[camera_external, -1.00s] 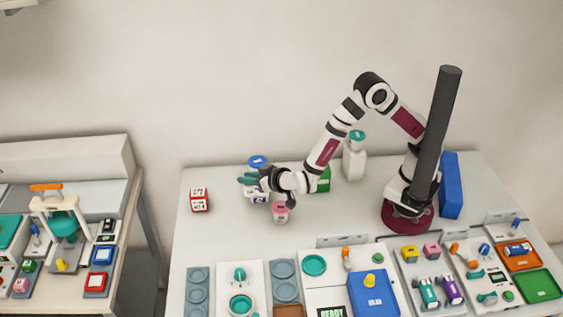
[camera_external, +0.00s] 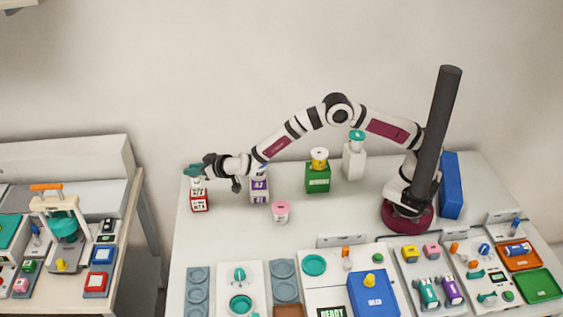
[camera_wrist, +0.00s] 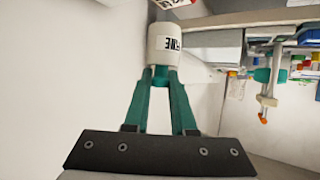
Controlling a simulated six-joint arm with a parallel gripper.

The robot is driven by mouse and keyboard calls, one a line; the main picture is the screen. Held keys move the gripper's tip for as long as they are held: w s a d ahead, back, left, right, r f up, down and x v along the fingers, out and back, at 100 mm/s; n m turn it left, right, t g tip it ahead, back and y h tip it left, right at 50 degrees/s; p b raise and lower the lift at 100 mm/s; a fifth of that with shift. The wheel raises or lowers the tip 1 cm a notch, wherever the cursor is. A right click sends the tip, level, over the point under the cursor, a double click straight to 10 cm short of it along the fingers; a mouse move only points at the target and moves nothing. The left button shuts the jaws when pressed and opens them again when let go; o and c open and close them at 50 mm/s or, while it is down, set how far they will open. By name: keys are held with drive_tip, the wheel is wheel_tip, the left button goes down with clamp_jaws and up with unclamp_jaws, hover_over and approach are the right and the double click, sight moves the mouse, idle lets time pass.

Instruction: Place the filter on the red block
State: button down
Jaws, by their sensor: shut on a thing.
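The filter is a white cylinder with a dark-lettered label (camera_wrist: 164,44), held between the teal fingertips of my gripper (camera_wrist: 162,72) in the wrist view. In the external view my gripper (camera_external: 194,170) is at the far left of the table, with the white filter (camera_external: 197,183) just below the fingers. The red block (camera_external: 199,203), with white labels, stands directly under the filter. A corner of the red block (camera_wrist: 174,3) shows at the top edge of the wrist view, close to the filter's end. I cannot tell whether filter and block touch.
A purple-and-white block (camera_external: 259,190) stands right of my gripper, partly behind my arm. A pink-topped jar (camera_external: 280,211) is in front. A green block (camera_external: 318,181) carries a yellow-topped white cylinder (camera_external: 319,158). A teal-capped white bottle (camera_external: 354,162) stands farther right.

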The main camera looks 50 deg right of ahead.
sight(199, 177)
wheel_tip(199, 177, down, 3)
drive_tip(key=shift+f, duration=0.1)
drive_tip(key=c, duration=0.8)
unclamp_jaws()
drive_tip(key=shift+o, duration=0.2)
